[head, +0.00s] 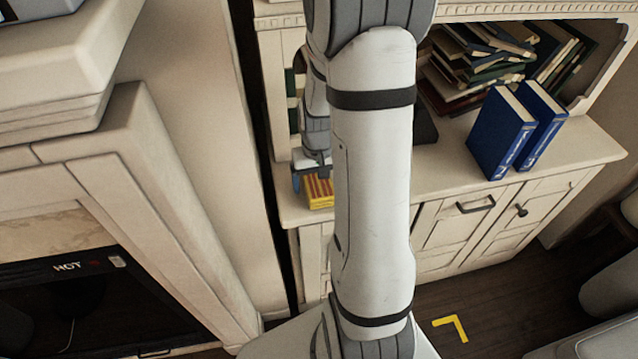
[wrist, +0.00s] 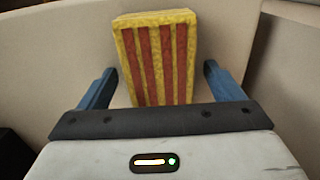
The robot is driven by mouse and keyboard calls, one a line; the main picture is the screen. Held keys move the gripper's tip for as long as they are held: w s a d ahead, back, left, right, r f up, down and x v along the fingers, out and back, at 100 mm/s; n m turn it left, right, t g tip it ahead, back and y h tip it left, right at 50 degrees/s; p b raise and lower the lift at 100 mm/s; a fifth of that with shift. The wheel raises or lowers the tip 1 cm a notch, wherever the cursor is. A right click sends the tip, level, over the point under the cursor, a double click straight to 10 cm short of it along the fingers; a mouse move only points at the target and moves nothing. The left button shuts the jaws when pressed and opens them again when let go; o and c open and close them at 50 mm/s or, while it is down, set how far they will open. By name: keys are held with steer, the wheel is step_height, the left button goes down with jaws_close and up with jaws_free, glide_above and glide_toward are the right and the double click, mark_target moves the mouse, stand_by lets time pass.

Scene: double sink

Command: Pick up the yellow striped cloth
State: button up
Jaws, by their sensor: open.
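The yellow cloth with red stripes (wrist: 158,60) looks like a thick, folded block in the wrist view. It sits between the two blue fingers of my gripper (wrist: 158,88), with a gap on each side. My gripper is open, and its base hides the near end of the cloth. In the head view the cloth (head: 320,190) lies at the left end of the pale cabinet top, and my gripper (head: 310,180) is right at it, partly hidden behind my arm.
Two blue books (head: 505,135) stand on the cabinet top (head: 440,165) to the right. A messy pile of books (head: 475,65) fills the shelf behind. A fireplace-like surround (head: 150,190) stands at the left. My arm hides the middle of the cabinet.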

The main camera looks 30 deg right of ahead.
steer(key=shift+f, duration=0.1)
steer(key=c, duration=1.1)
